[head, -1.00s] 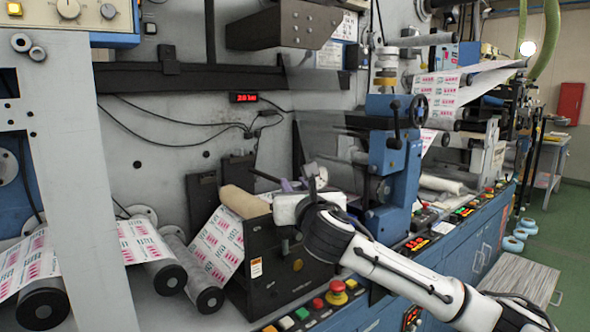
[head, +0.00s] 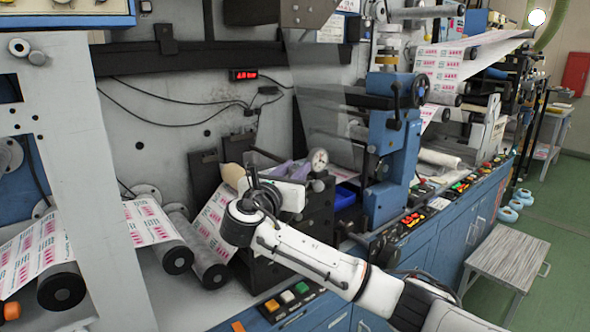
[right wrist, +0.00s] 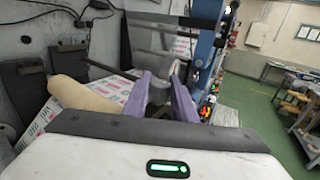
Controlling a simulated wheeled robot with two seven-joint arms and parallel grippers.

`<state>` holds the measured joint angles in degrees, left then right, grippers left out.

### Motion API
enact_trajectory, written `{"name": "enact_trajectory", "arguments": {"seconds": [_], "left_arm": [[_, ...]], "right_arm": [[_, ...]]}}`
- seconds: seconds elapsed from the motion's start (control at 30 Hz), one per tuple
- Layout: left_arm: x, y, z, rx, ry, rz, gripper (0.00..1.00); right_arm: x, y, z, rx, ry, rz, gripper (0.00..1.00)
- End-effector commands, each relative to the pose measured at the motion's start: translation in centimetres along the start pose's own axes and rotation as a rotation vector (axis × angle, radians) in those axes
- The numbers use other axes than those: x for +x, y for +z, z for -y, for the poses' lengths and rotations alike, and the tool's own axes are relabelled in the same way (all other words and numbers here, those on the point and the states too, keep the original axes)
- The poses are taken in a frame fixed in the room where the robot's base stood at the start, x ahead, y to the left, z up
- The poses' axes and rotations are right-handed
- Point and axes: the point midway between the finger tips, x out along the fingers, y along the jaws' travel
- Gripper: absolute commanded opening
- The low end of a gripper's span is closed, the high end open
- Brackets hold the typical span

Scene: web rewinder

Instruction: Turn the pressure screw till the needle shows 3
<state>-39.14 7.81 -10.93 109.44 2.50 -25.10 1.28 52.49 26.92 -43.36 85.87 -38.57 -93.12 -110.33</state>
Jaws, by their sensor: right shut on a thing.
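My right gripper (head: 297,170) has purple fingers and sits by the black bracket box, just left of a small round white dial gauge (head: 318,160). The screw itself does not show clearly in either view. The gauge's needle is too small to read. My left gripper is not in view.
A red digital display (head: 243,74) is on the grey wall, too small to read surely. A tan roll (right wrist: 85,97) lies left of the fingers. A blue press stand (head: 392,140) rises to the right. Lit buttons (head: 288,297) line the front ledge below my arm.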

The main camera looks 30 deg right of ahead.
Motion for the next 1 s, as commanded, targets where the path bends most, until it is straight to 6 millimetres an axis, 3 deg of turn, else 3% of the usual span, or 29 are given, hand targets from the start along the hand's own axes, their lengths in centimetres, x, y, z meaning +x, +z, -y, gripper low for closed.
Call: {"name": "enact_trajectory", "arguments": {"seconds": [0.37,0.4,0.5,0.83,1.0], "left_arm": [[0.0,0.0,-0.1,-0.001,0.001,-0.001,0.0],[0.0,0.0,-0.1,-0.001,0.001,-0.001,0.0],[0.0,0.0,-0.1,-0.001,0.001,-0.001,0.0],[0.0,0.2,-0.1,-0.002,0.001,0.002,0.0],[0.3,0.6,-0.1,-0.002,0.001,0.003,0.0]], "right_arm": [[0.0,-0.1,0.0,-0.001,-0.004,-0.001,0.02],[0.0,-0.1,0.0,-0.001,-0.004,-0.001,0.28],[0.0,-0.1,0.0,-0.001,-0.004,-0.001,0.43],[-0.2,-0.1,0.0,-0.001,-0.003,-0.001,0.43],[-2.4,-0.2,-0.1,0.001,0.0,-0.001,0.43]]}}
